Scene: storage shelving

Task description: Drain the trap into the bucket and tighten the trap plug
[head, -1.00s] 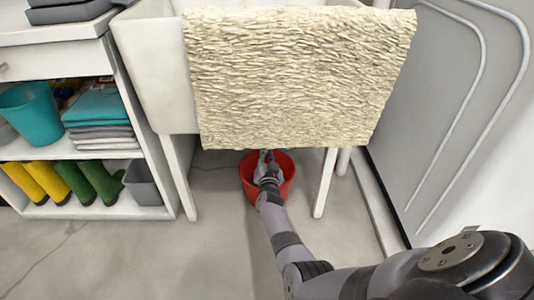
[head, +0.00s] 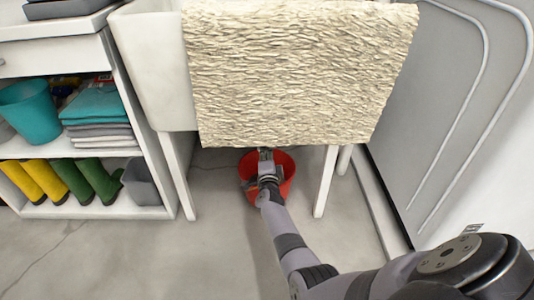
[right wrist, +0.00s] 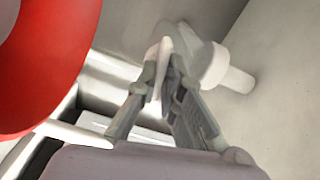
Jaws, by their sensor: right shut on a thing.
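The red bucket (head: 287,172) stands on the floor under the sink, and it also shows at the left of the right wrist view (right wrist: 45,70). In the right wrist view, my right gripper (right wrist: 162,70) is shut on a thin white piece, which looks like the trap plug's tab (right wrist: 166,48). The white trap (right wrist: 215,65), with a round collar and a pipe stub, is just behind it. In the head view, my right gripper (head: 266,155) is over the bucket, and the sink and towel hide the trap. My left gripper is not in view.
A cream textured towel (head: 300,75) hangs over the front of the white sink (head: 150,70). Sink legs (head: 325,182) flank the bucket. Shelving (head: 110,212) with boots, folded cloths and a teal bucket (head: 28,110) stands left. A grey panel is at right. The floor in front is clear.

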